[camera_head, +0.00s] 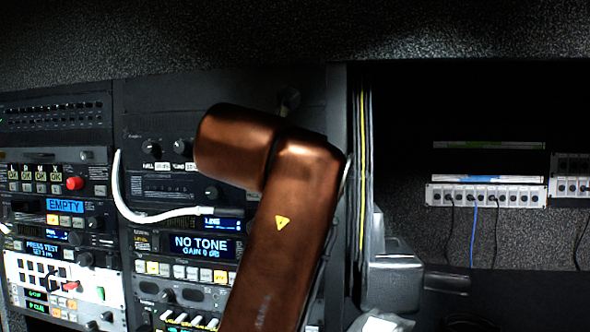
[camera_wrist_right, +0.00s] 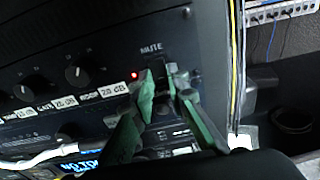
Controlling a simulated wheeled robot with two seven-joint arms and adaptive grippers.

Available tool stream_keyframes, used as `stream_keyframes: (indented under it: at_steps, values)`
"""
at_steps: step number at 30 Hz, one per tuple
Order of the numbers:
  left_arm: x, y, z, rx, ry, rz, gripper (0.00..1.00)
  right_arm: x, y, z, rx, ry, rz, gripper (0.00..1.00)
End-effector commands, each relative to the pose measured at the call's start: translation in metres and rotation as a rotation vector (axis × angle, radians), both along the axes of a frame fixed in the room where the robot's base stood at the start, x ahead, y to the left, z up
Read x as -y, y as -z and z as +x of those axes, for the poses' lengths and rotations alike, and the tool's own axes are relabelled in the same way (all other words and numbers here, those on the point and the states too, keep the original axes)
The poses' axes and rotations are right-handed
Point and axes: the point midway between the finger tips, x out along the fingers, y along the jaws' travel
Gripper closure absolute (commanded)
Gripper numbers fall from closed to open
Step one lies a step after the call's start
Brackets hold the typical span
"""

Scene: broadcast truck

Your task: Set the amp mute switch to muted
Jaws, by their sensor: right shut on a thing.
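The amp panel (camera_wrist_right: 105,55) is black, with two round knobs and white dB labels; it also shows in the head view (camera_head: 228,92). Beneath the white word MUTE sits the small dark mute switch (camera_wrist_right: 158,69), with a lit red lamp (camera_wrist_right: 134,75) to its left. My right gripper (camera_wrist_right: 159,82) has its green fingers on either side of the switch and is shut on it. The fingers partly cover the switch, and I cannot tell its position. In the head view my copper right arm hides the switch and the gripper. My left gripper is not in view.
A white cable (camera_head: 150,214) loops across the rack front, left of my arm. Rack units with displays (camera_head: 200,247) sit below the amp. Yellow and grey cables (camera_head: 362,170) run down the rack's right edge. A patch strip (camera_head: 485,196) hangs on the far wall.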

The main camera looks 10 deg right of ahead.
Motion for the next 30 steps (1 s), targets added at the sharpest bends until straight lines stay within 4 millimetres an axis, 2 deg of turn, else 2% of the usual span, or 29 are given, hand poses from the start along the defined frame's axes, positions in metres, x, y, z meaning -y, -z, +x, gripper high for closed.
stream_keyframes:
  at_steps: [2, 3, 11, 19, 22, 26, 30]
  values:
    - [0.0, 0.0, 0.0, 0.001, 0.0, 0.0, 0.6, -0.001, 0.0, 0.0, 0.001, -0.001, -0.001, 1.0]
    - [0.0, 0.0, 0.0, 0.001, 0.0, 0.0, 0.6, -0.001, -0.001, 0.0, 0.001, -0.001, -0.001, 0.85]
    - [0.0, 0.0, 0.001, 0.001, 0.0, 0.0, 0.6, 0.0, 0.0, 0.0, 0.001, 0.0, -0.001, 0.68]
    - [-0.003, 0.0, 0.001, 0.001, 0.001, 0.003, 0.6, -0.001, 0.0, -0.001, 0.001, 0.0, 0.0, 0.68]
    - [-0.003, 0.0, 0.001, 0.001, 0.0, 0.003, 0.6, -0.004, -0.002, -0.007, 0.001, 0.0, -0.002, 0.68]
    - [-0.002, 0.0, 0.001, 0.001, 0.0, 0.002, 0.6, -0.012, -0.005, -0.026, 0.004, -0.002, -0.001, 0.68]
    - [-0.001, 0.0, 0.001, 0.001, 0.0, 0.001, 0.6, -0.023, -0.008, -0.053, 0.002, -0.001, -0.002, 0.68]
